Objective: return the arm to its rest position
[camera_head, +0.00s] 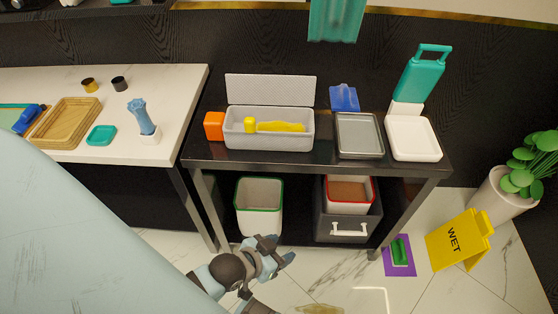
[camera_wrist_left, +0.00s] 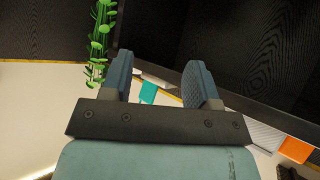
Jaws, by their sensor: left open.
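My left gripper (camera_head: 283,249) is low in front of the dark shelf table in the head view, over the marble floor and below the table's front edge. In the left wrist view my left gripper (camera_wrist_left: 158,65) shows two blue-grey fingers apart, with nothing held between them. It appears clear of the table and the bins. A large pale blue part of my own body fills the lower left of the head view and hides part of the floor and counter. My right gripper does not show.
The dark table (camera_head: 265,165) carries a grey box (camera_head: 268,141), an orange block (camera_head: 214,126) and trays. Below stand a green-rimmed bin (camera_head: 259,211) and a dark crate (camera_head: 348,224). A yellow wet-floor sign (camera_head: 459,239) and a potted plant (camera_head: 507,195) stand at right. A marble counter (camera_head: 180,95) is left.

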